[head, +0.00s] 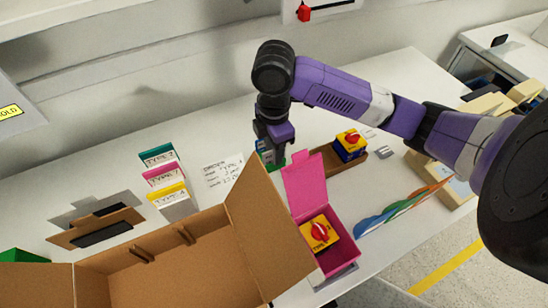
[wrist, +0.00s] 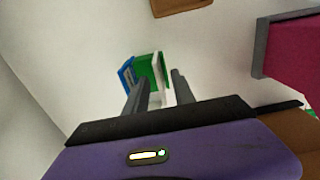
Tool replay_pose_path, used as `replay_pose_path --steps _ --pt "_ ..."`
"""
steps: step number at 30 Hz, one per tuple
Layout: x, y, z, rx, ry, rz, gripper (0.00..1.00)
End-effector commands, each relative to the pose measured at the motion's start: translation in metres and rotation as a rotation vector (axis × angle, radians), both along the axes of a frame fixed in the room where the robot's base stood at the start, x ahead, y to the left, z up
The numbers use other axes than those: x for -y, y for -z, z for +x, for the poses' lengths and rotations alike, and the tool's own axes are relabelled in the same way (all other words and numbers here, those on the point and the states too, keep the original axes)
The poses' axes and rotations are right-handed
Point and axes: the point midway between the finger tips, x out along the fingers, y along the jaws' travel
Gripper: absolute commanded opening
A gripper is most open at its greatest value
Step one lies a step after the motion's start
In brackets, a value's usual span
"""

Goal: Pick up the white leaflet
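In the wrist view, the white leaflet (wrist: 165,84) stands upright at the right of a small row, beside a green leaflet (wrist: 147,70) and a blue leaflet (wrist: 126,75). My gripper (wrist: 161,77) is open, its two grey fingers apart. The white leaflet shows in the gap between them, its lower part hidden by my gripper. I cannot tell whether a finger touches it. In the head view, my gripper (head: 272,153) points down at the row behind the pink box, and the white leaflet cannot be made out there.
The pink box (head: 303,183) stands open with a red-and-yellow rotary switch (head: 320,234) in it. Another switch (head: 351,143) sits in a brown tray (head: 333,160). A big open cardboard box (head: 165,265) is in front. An order sheet (head: 222,174) and type cards (head: 163,178) lie to the left.

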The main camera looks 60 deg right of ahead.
Motion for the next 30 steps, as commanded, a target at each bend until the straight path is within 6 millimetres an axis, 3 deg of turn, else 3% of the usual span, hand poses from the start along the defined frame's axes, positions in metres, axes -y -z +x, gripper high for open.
replay_pose_path --steps 1,5,6,20,26,30 --pt "0.000 0.000 0.000 0.000 0.000 0.000 0.27" --pt "0.000 0.000 0.000 0.000 0.000 0.000 0.01" --pt "0.000 0.000 0.000 0.000 0.000 0.000 0.00" --pt "0.000 -0.003 0.000 0.000 -0.001 0.000 0.00" --pt "0.000 -0.021 0.000 0.002 -0.002 -0.001 0.00" --pt "0.000 -0.044 0.001 0.002 -0.002 -0.003 0.00"
